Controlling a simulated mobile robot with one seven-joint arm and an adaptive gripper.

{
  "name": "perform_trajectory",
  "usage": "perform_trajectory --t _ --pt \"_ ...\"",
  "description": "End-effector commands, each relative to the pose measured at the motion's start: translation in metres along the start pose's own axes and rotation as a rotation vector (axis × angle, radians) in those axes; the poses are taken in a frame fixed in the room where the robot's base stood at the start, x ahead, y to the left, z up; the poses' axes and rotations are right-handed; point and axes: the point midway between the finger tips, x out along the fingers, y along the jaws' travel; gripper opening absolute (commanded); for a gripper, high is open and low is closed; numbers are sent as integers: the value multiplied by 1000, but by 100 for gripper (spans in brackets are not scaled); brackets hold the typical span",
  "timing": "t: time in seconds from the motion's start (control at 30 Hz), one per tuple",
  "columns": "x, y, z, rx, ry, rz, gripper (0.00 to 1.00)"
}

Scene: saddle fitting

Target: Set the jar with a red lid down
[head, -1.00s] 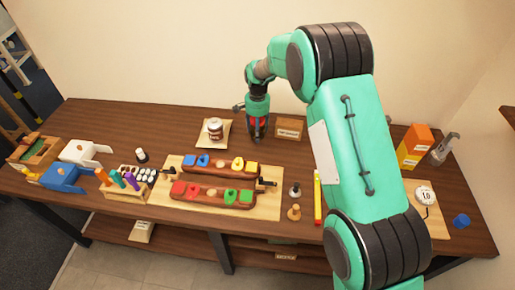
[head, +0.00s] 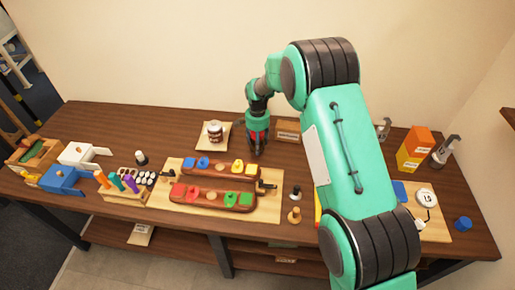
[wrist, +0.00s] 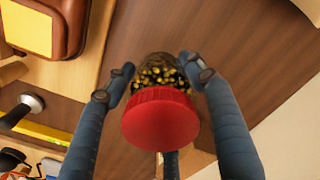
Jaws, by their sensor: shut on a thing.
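The jar with a red lid (wrist: 160,118) is between my gripper's fingers in the wrist view, its lid facing the camera and its clear body showing yellow and dark contents. My gripper (wrist: 159,76) is shut on the jar's sides. In the head view my gripper (head: 257,146) points down over the back of the table (head: 310,160), with a bit of red showing between its fingers. The fingers hide most of the jar there. I cannot tell whether the jar's base touches the table.
A white-lidded jar (head: 215,130) stands on a small board left of my gripper. A cardboard box (head: 287,131) is close on the right. A wooden board (head: 270,208) with two brown trays of coloured pieces lies in front.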

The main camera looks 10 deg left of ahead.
Motion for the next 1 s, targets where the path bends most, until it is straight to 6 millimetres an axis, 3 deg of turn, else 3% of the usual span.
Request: perform_trajectory --t 0.23,0.7,0.73,0.8,1.0 --pt "24 0 0 0 1 -1 10" --pt "28 0 0 0 1 -1 10" --pt "29 0 0 0 0 0 59" --pt "29 0 0 0 0 0 73" --pt "29 0 0 0 0 0 74"
